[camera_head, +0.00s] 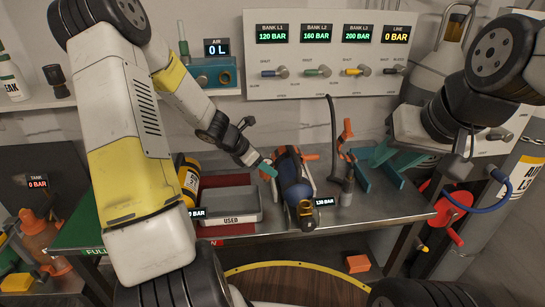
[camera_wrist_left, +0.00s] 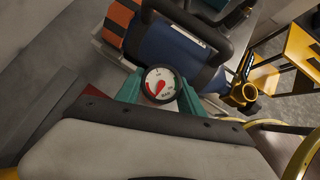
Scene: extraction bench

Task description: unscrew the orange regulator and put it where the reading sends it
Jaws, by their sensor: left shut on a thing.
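My left gripper (camera_head: 267,169) is shut on the orange regulator, just left of the blue cylinder (camera_head: 292,178). In the left wrist view the regulator shows mainly as its round white gauge (camera_wrist_left: 160,85) between the teal fingers; its reading is too small to tell. Its orange body is mostly hidden. The blue cylinder lies on the bench, and it also shows in the left wrist view (camera_wrist_left: 175,50). Its brass valve (camera_wrist_left: 242,95) looks bare and apart from the fingers. A tag by it seems to read 130 BAR. My right gripper (camera_head: 379,167) appears open and empty at the right.
A grey tray marked USED (camera_head: 230,221) stands left of the cylinder, beside a yellow cylinder (camera_head: 189,178). A green FULL strip (camera_head: 95,249) is further left. An upright tool with an orange top (camera_head: 347,160) stands to the right. The wall panel (camera_head: 330,85) shows bank pressures.

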